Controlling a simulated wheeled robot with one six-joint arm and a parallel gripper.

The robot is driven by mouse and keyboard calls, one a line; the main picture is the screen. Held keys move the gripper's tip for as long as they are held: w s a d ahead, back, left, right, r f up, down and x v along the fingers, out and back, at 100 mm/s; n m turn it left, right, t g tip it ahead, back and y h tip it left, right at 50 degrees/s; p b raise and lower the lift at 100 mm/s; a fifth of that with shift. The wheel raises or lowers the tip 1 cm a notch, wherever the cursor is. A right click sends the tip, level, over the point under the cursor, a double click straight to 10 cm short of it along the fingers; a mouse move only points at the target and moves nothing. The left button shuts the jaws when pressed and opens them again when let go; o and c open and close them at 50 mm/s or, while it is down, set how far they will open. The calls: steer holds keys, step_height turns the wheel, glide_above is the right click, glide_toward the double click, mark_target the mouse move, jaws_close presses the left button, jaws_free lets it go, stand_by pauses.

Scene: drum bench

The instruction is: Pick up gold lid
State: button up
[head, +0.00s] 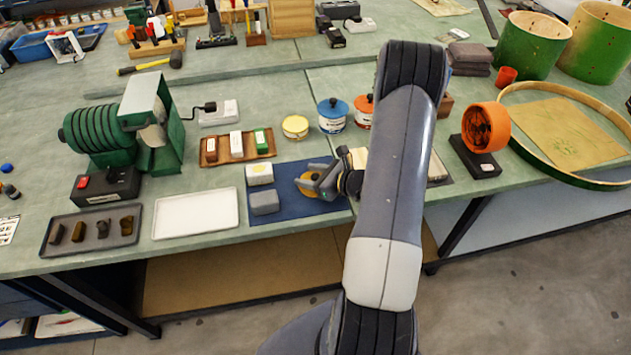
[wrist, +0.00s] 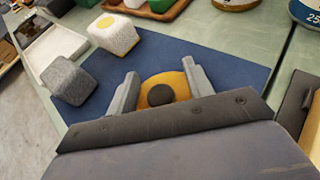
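The gold lid (wrist: 152,82) is a round gold disc with a dark round knob, lying on a dark blue mat (wrist: 215,68). In the wrist view my gripper (wrist: 162,78) is open, with one grey finger on each side of the lid. Whether the fingers touch the lid's rim cannot be told. In the head view my gripper (head: 313,184) is low over the mat at the lid (head: 317,170), which is partly hidden by the fingers.
A white block with a yellow top (head: 259,174) and a grey block (head: 264,202) sit left of the lid on the mat. A yellow-topped tin (head: 295,127) and a blue-lidded tin (head: 332,116) stand behind. A white tray (head: 196,214) lies left.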

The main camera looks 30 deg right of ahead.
jaws_close()
stand_by(0.3)
steer(key=shift+r, duration=0.1)
